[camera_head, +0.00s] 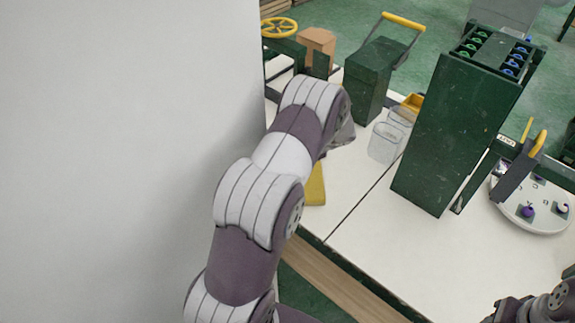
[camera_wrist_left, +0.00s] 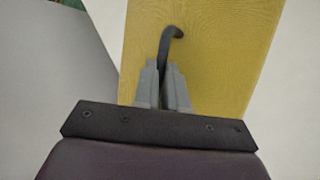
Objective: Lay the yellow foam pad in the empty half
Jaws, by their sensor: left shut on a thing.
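The yellow foam pad (camera_wrist_left: 215,50) fills the middle of the left wrist view, with a dark curved tab or hook standing up from it. My left gripper (camera_wrist_left: 162,75) has its fingers together at the foot of this dark piece, shut on it against the pad. In the head view a strip of yellow (camera_head: 316,186), likely the pad, shows beside my left arm; the arm hides the rest and the left fingertips. Only part of my right arm shows at the bottom right, no fingers. I cannot make out a two-part tray or its empty half.
A tall dark green rack (camera_head: 455,125) with coloured round pieces on top stands on the white table (camera_head: 365,235). Clear containers (camera_head: 384,142), a green box (camera_head: 368,82) and a round white plate (camera_head: 535,205) with purple pieces stand around it. A large pale surface (camera_head: 110,150) fills the left.

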